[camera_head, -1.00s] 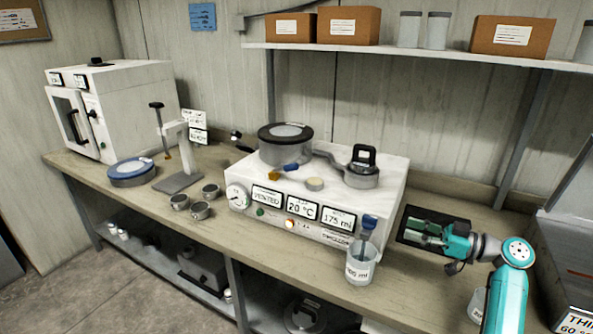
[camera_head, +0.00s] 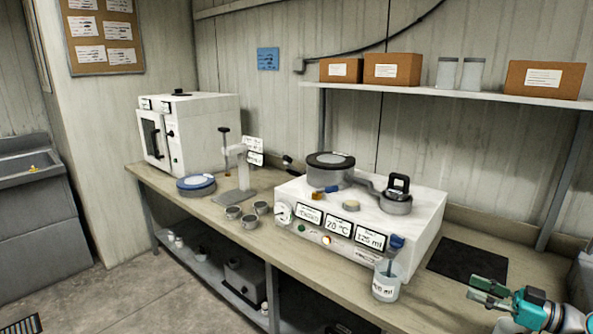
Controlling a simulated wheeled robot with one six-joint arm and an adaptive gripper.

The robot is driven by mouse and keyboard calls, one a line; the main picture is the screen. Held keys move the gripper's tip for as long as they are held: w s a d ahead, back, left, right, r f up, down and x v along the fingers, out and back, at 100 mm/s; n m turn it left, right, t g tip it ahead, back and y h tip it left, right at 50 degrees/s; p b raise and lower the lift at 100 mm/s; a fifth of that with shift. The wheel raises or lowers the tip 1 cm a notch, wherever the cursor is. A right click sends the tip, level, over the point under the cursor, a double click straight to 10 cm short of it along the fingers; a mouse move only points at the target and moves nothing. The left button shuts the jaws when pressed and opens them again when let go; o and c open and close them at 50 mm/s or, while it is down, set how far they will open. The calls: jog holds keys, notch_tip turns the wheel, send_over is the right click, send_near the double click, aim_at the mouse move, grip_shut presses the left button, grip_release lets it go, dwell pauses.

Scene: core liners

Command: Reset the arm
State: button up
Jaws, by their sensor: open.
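My gripper (camera_head: 486,293) is at the lower right of the head view, above the front part of the bench. Its greenish fingers point left and stand apart, with nothing seen between them. My teal arm runs off the right edge, so most of it is hidden. The gripper is right of the beaker (camera_head: 386,281), apart from it, and in front of the black mat (camera_head: 467,262), which lies bare.
A white machine (camera_head: 357,222) with displays stands mid-bench, carrying a dark-lidded pot (camera_head: 330,170). Small metal cups (camera_head: 249,220), a blue-lidded dish (camera_head: 196,186) and an oven (camera_head: 195,135) stand to the left. A shelf (camera_head: 440,94) with boxes hangs above.

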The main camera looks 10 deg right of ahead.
jog(key=a+f+m+h, duration=0.6)
jog(key=a+f, duration=0.6)
jog(key=f, duration=0.6)
jog(key=s+a+f+m+g+h, duration=0.1)
jog(key=s+a+f+m+h, duration=0.3)
jog(key=s+a+f, duration=0.7)
jog(key=s+a+f+m+h, duration=0.1)
jog(key=s+a, duration=0.3)
jog(key=s, duration=0.3)
jog(key=s+a+f+h, duration=0.1)
jog(key=s+a, duration=0.2)
jog(key=s, duration=0.4)
jog(key=s+a+r+n+t, duration=0.1)
jog(key=s+a+r+n, duration=0.2)
jog(key=s+r, duration=1.2)
jog(key=shift+s+a+r+t+y, duration=0.35)
jog(key=shift+s+a+t, duration=0.1)
jog(key=shift+a, duration=0.1)
